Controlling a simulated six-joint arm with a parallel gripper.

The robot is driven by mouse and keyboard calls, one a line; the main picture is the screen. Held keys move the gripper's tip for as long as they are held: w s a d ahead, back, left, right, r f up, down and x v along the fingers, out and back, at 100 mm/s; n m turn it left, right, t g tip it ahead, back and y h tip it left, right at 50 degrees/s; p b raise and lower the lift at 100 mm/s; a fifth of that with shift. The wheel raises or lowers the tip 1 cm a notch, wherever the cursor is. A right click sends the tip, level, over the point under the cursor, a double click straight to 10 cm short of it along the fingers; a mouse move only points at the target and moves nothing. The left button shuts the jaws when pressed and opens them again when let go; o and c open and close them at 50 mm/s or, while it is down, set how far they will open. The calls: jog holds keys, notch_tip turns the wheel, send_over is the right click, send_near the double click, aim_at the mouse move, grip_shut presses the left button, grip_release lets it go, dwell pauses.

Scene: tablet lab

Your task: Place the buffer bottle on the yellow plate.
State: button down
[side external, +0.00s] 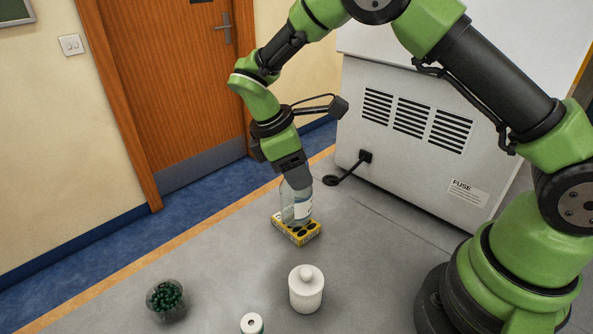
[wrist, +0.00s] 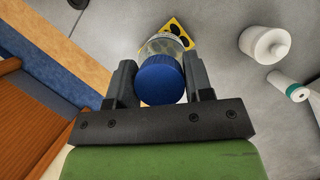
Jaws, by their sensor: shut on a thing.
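The buffer bottle (side external: 297,206) is clear with a white label, and its blue cap (wrist: 160,80) faces the wrist camera. My gripper (side external: 294,181) is shut on the bottle near its top; in the wrist view its two fingers (wrist: 160,66) stand on either side of the cap. The yellow plate (side external: 303,240), with dark round spots, lies on the grey bench directly below the bottle. It also shows partly behind the bottle in the wrist view (wrist: 177,25). The bottle looks upright over the plate; I cannot tell whether its base touches it.
A white lidded jar (side external: 306,290) stands in front of the plate. A glass of green beads (side external: 166,301) stands at front left. A white vented machine (side external: 400,165) with a black cable stands behind right.

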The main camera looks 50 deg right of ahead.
jog(key=shift+f, duration=0.35)
jog(key=shift+f, duration=0.1)
jog(key=c, duration=0.5)
grip_release()
jog(key=v, duration=1.2)
jog(key=shift+r, duration=0.25)
